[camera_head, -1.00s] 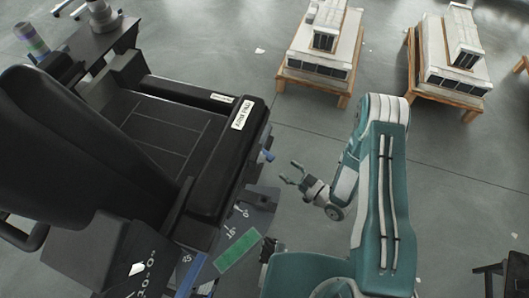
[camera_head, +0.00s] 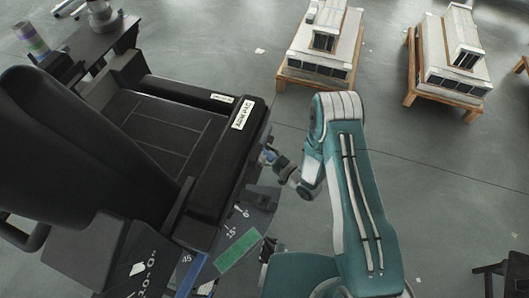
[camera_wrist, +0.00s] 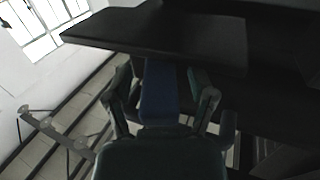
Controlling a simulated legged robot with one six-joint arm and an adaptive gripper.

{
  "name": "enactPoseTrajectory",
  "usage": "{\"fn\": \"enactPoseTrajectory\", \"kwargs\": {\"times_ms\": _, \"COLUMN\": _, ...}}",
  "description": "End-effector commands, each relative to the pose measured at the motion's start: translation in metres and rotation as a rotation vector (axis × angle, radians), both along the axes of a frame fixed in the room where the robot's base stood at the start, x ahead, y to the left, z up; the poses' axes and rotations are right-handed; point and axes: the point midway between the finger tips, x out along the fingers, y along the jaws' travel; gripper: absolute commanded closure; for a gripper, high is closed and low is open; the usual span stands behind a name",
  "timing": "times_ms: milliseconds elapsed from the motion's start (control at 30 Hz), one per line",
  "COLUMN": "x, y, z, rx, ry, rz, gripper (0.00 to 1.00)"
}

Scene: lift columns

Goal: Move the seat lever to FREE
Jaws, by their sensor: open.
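The seat lever is blue. In the wrist view the blue lever (camera_wrist: 159,92) stands between the two fingers of my gripper (camera_wrist: 163,100), which are open on either side of it. Contact between fingers and lever cannot be told. In the head view my gripper (camera_head: 268,158) is at the right side of the black seat (camera_head: 150,130), below the armrest pad (camera_head: 228,150), and it mostly hides the lever. No FREE marking can be read in these frames.
A dark panel with angle marks and a green strip (camera_head: 238,250) lies below the lever. The armrest's underside (camera_wrist: 160,33) hangs close over my gripper in the wrist view. Two white models on wooden stands (camera_head: 318,50) (camera_head: 447,55) are at the back.

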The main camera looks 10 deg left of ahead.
Motion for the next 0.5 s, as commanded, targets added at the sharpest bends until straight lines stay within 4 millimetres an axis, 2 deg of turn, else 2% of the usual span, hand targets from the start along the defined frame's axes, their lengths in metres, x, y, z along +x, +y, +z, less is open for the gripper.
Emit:
{"fn": "enactPoseTrajectory", "kwargs": {"times_ms": 133, "x": 0.0001, "y": -0.0002, "z": 0.0001, "rx": 0.000, "ry": 0.000, "rz": 0.000, "gripper": 0.28}}
{"fn": "enactPoseTrajectory", "kwargs": {"times_ms": 167, "x": 0.0001, "y": -0.0003, "z": 0.0000, "rx": 0.000, "ry": 0.000, "rz": 0.000, "gripper": 0.42}}
{"fn": "enactPoseTrajectory", "kwargs": {"times_ms": 200, "x": 0.0001, "y": -0.0003, "z": 0.0000, "rx": 0.000, "ry": 0.000, "rz": 0.000, "gripper": 0.59}}
{"fn": "enactPoseTrajectory", "kwargs": {"times_ms": 300, "x": 0.0001, "y": -0.0002, "z": 0.0000, "rx": 0.000, "ry": -0.001, "rz": 0.000, "gripper": 1.00}}
{"fn": "enactPoseTrajectory", "kwargs": {"times_ms": 500, "x": 0.0005, "y": 0.0001, "z": 0.0000, "rx": 0.000, "ry": -0.001, "rz": 0.000, "gripper": 1.00}}
